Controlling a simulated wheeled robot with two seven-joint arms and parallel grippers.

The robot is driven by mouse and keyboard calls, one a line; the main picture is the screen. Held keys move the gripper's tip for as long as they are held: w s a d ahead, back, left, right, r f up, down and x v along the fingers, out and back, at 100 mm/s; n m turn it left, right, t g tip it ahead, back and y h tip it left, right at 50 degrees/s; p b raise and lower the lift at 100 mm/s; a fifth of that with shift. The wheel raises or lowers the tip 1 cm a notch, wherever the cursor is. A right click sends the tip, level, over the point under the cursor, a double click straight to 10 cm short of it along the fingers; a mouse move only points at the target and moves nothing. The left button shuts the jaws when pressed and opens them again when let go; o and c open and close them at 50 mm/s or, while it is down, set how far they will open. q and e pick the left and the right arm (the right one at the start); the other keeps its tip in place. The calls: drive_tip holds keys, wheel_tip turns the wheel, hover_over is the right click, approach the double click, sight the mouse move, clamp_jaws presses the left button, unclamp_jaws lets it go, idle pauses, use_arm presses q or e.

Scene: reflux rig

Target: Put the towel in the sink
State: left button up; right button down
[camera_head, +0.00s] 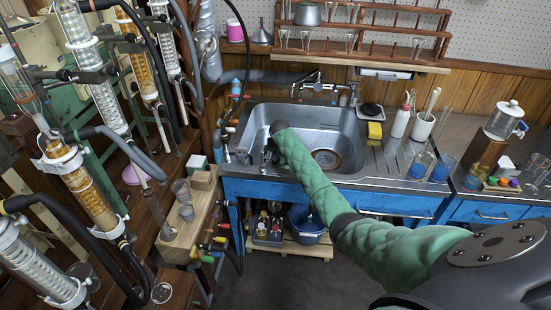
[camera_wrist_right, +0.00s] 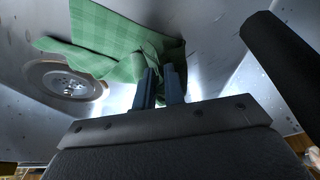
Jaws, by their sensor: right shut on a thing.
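The towel (camera_wrist_right: 110,35) is green with a check pattern. In the right wrist view it hangs bunched between the two dark fingers of my right gripper (camera_wrist_right: 158,80), which is shut on it. Part of it spreads out over the metal of the sink near the drain (camera_wrist_right: 65,82). In the head view the steel sink (camera_head: 345,118) is set in the counter at the back. My right arm, in a green quilted sleeve, reaches into its left part. The right gripper (camera_head: 268,154) is small and dark there, and I cannot make out the towel. My left gripper is not in view.
A faucet (camera_head: 318,84) stands behind the sink. A yellow sponge (camera_head: 375,130), a white bottle (camera_head: 401,121) and a white crock (camera_head: 422,126) stand to its right. Glass condensers and hoses crowd the left side. A wooden rack (camera_head: 400,62) hangs above the sink.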

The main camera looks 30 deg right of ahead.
drive_tip(key=c, duration=0.7)
unclamp_jaws()
drive_tip(key=shift+c, duration=0.2)
drive_tip(key=shift+s+r, duration=0.15)
drive_tip(key=shift+r, duration=0.3)
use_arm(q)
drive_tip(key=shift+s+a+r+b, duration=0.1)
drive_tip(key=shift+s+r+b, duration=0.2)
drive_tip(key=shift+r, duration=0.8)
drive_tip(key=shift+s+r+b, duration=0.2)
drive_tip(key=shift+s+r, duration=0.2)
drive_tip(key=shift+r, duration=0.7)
use_arm(e)
drive_tip(key=v, duration=0.6)
drive_tip(key=shift+r, duration=0.4)
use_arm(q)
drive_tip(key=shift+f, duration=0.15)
use_arm(e)
drive_tip(key=shift+s+a, duration=0.1)
drive_tip(key=shift+s, duration=0.1)
